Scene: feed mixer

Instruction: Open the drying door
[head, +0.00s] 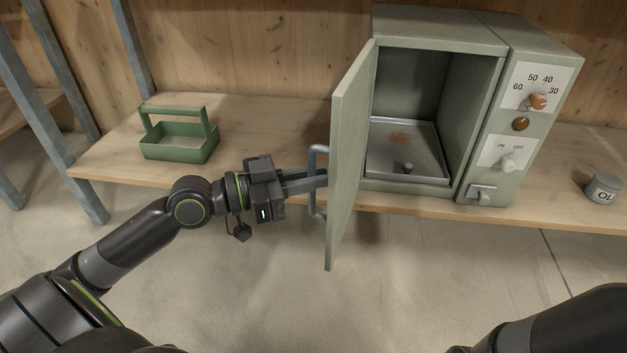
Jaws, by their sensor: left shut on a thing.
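The drying oven (440,33) is a pale green box on the wooden bench. Its door (349,150) stands swung out to the left, and the chamber is exposed. A metal tray (407,166) with a small knob lies on the chamber floor, with a brownish patch near its back. The grey bar handle (314,208) is on the door's outer face. My left gripper (321,178) is shut on the handle, coming from the left. My right gripper is out of view; only part of the right arm shows at the bottom right.
A green open carrier (178,150) with a handle stands on the bench (262,115) at left. A labelled grey tin (604,188) is at far right. Open floor lies before the bench.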

